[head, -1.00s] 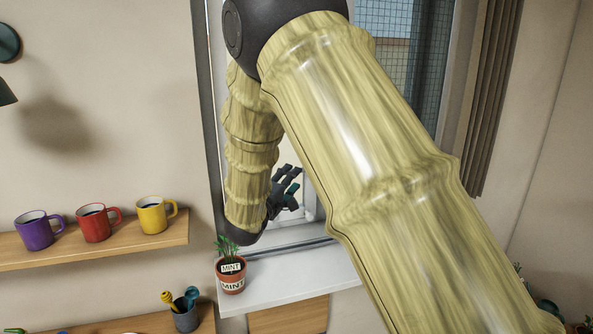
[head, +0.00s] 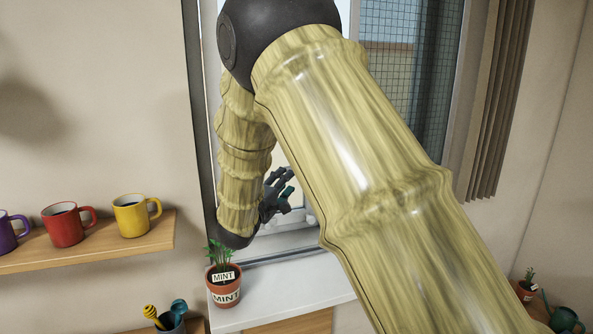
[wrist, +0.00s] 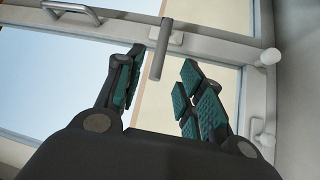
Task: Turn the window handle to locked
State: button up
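The window handle (wrist: 161,50) is a grey bar on a small pale base plate on the white window frame (wrist: 225,50). In the wrist view it hangs from the frame and points towards my gripper (wrist: 164,60). My gripper is open, with one finger left of the handle and the other right of it. The handle's free end shows in the gap, and I see no contact. In the head view my gripper (head: 283,190) is in front of the window, partly behind my arm, and I cannot make out the handle there.
A potted mint plant (head: 225,290) stands on the white windowsill (head: 285,292), below my gripper. A wooden shelf (head: 100,248) with mugs is at the left. A pale bar (wrist: 70,10) and white knobs (wrist: 269,57) are on the window frame. A curtain (head: 497,100) hangs at the right.

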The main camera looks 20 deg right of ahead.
jog(key=p+x, duration=0.2)
jog(key=x, duration=0.7)
jog(key=shift+w+d+r, duration=0.1)
jog(key=shift+w+d, duration=0.1)
grip_shut()
